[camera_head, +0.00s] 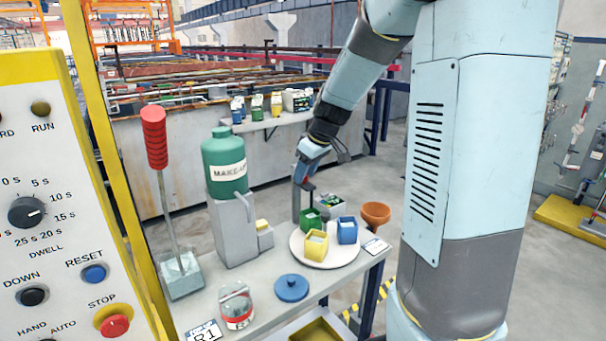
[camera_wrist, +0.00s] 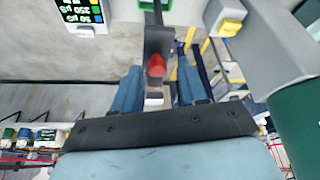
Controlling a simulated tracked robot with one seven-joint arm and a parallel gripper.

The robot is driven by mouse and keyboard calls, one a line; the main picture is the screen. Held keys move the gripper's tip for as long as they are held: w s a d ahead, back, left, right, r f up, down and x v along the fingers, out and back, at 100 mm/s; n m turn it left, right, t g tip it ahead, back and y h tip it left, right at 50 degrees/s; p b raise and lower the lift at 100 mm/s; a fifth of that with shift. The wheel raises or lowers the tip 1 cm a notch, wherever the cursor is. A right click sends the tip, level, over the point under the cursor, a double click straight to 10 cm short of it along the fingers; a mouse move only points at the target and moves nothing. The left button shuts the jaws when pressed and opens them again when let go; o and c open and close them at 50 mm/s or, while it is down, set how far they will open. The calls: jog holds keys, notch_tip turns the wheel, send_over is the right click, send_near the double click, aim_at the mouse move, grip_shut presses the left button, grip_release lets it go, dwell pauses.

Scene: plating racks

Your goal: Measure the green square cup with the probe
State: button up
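The green square cup (camera_head: 309,221) stands at the back of a round white plate (camera_head: 331,262), behind a yellow square cup (camera_head: 316,246) and left of a blue one (camera_head: 347,230). A probe with a red end (camera_wrist: 157,66) is at a dark grey post (camera_wrist: 158,35); the post also shows in the head view (camera_head: 296,206). My gripper (camera_head: 306,178) points down just above the post, behind the green cup. In the wrist view its blue fingers (camera_wrist: 158,80) are apart, with the red end between their tips. I cannot tell whether they touch it.
A dark meter (camera_head: 332,202) with coloured dots sits behind the cups. A grey block (camera_head: 234,232) with a green bottle (camera_head: 224,163) stands left. A brown bowl (camera_head: 376,215), blue lid (camera_head: 292,288), glass jar (camera_head: 237,307) and red-handled tool (camera_head: 155,140) are around.

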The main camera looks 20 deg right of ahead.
jog(key=shift+o, duration=0.3)
jog(key=shift+r, duration=0.1)
jog(key=shift+s+d+r, duration=0.1)
jog(key=shift+d+r, duration=0.05)
jog(key=shift+r, duration=0.1)
jog(key=v, duration=1.3)
